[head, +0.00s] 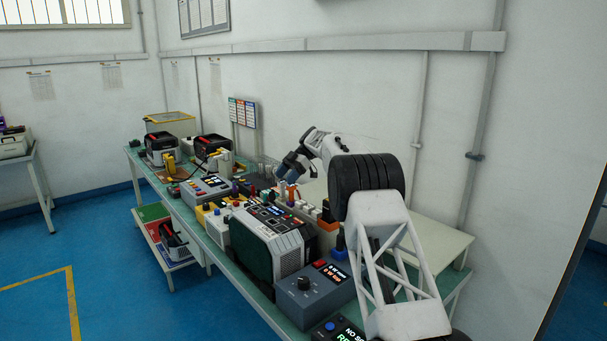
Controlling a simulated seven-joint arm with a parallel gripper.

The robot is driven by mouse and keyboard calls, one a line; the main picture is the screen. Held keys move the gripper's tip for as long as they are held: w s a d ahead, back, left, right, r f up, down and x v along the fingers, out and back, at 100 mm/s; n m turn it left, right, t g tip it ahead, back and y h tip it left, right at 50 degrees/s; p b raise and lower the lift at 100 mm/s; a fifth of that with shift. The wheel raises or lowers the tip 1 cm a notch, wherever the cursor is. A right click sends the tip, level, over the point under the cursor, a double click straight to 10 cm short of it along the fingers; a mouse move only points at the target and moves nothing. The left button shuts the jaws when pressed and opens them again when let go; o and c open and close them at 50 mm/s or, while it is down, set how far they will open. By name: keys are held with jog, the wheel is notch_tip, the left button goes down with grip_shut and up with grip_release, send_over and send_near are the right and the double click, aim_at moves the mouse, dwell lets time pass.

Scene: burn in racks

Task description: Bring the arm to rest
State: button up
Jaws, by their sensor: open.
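My arm reaches from the lower right of the head view over the back part of a long green-topped bench (188,213). My gripper (283,172) is at the arm's far end, dark and small in the view, above the crowded middle of the bench. It is open, and I see nothing held in it. The gap between its fingers is too small to make out clearly. My arm's black ribbed section hides part of the bench and wall behind it.
Below and near my gripper stand a large device with a dark green side (252,246), a blue-grey box with a knob (314,289) and several small coloured parts. Black-and-white units (160,150) stand at the far end. A sign stand (243,113) rises behind.

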jog(key=s+d+r+m+t+h, duration=0.1)
jog(key=s+d+r+m+t, duration=0.1)
jog(key=s+d+r+m, duration=0.7)
jog(key=s+d+r+m+t+h, duration=0.1)
jog(key=s+d+r+m+t, duration=0.1)
jog(key=s+d+r, duration=0.8)
jog(key=s+d+f+m+t+h, duration=0.1)
jog(key=s+d+m, duration=0.2)
jog(key=s, duration=0.9)
jog(key=s+d+m+t+h, duration=0.1)
jog(key=s+d+m+t, duration=0.2)
jog(key=s, duration=0.9)
jog(key=s+d+f+m+h, duration=0.1)
jog(key=s+d+f+m, duration=0.2)
jog(key=s, duration=0.8)
jog(key=s+d+f+m+t+h, duration=0.1)
jog(key=s+d+f+m, duration=0.2)
jog(key=s+f, duration=0.3)
jog(key=s+d+f+m+t+h, duration=0.1)
jog(key=s+d+f+m, duration=0.3)
jog(key=s, duration=1.3)
jog(key=shift+d+f, duration=0.3)
jog(key=shift+f, duration=0.3)
